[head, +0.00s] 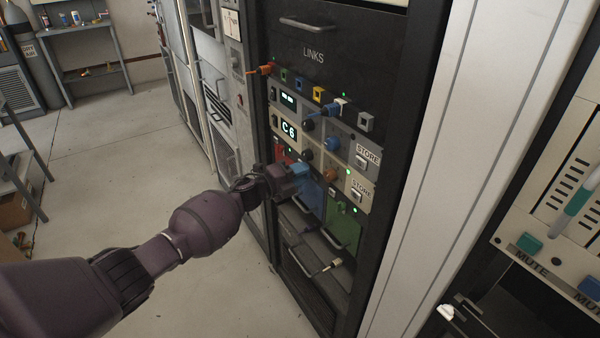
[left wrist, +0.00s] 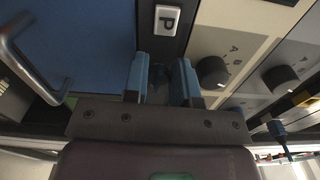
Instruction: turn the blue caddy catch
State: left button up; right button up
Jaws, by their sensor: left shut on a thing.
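The blue caddy (head: 313,197) is a blue front in the lower part of the LINKS rack, with my left gripper (head: 292,172) at its upper left. In the left wrist view the blue caddy (left wrist: 80,38) fills the upper left, with its metal bar handle. My left gripper (left wrist: 163,82) has blue-faced fingers, closed on a small dark part just beside the blue front, taken to be the catch (left wrist: 160,70). Most of it is hidden between the fingers, so its turn angle cannot be told. My right gripper is not in view.
A green caddy front (head: 343,230) is right of the blue one. Knobs, coloured plugs and STORE buttons (head: 361,162) crowd the panel above. Knobs (left wrist: 212,71) sit close to the right finger. Open floor (head: 130,130) lies left of the racks.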

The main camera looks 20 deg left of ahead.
pick_arm(q)
jog(key=shift+f+n, duration=0.1)
jog(key=shift+n, duration=0.4)
jog(key=o, duration=0.8)
jog(key=p+v, duration=0.2)
jog(key=v, duration=0.9)
jog(key=shift+w, duration=0.1)
